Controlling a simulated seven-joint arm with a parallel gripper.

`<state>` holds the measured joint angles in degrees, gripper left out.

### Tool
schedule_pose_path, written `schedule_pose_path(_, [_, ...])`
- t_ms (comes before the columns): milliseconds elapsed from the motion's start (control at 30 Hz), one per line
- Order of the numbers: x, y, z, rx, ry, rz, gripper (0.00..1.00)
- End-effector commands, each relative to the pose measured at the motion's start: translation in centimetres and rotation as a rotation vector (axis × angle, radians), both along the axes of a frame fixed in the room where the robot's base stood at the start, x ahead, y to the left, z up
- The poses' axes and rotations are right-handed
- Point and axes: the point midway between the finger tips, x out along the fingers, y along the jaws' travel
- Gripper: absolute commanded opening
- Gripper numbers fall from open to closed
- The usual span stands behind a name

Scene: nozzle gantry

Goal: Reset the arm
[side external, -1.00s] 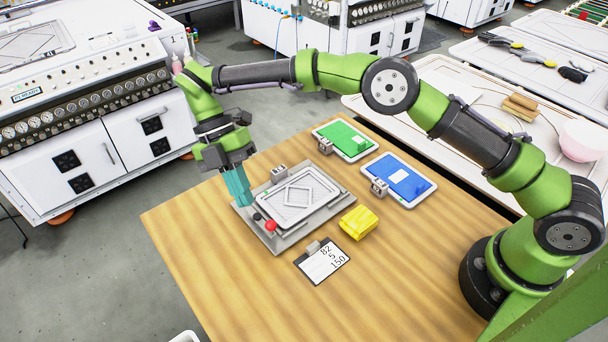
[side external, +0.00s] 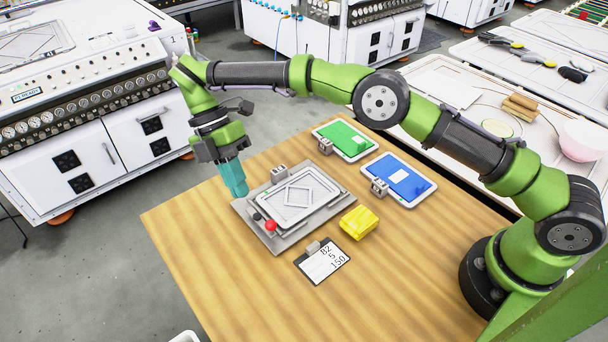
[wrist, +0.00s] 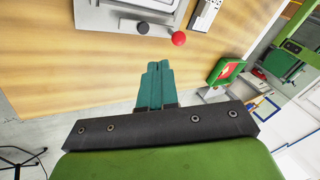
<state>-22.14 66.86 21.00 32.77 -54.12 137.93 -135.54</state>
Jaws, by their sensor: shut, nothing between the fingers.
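My gripper (side external: 235,180) has teal fingers and is shut and empty. In the side external view it hangs above the far left part of the wooden table, at the left edge of the grey fixture. The wrist view shows the teal fingers (wrist: 156,72) pressed together with nothing between them. The grey fixture (side external: 275,240) holds a light tray with a diamond pattern (side external: 300,196). A red ball knob (side external: 271,225) and a black knob (side external: 257,216) are at its near left corner. The red knob (wrist: 179,38) and black knob (wrist: 143,28) also show in the wrist view, apart from the fingers.
A yellow block (side external: 358,222) sits right of the fixture. Green (side external: 345,140) and blue (side external: 398,179) tablets lie behind. The wooden table (side external: 215,260) is bare at front left. A white gauge cabinet (side external: 85,120) stands at left.

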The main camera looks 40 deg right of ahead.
Motion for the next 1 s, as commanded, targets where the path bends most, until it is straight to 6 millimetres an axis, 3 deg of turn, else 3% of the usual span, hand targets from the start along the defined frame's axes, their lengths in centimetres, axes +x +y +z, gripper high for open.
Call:
schedule_pose_path(67, [-0.6, -0.3, -1.3, -0.098, -0.018, -0.097, 0.00])
schedule_pose_path(167, [-0.8, -1.3, -0.5, -0.199, -0.087, -0.262, 0.00])
schedule_pose_path(467, [-2.9, -7.2, 5.6, -0.351, -0.302, -0.939, 0.00])
schedule_pose_path(700, [-6.7, -13.4, 9.8, -0.320, -0.367, -1.521, 0.00])
schedule_pose_path(1000, [-13.4, -20.5, 12.4, -0.134, -0.310, -2.168, 0.00])
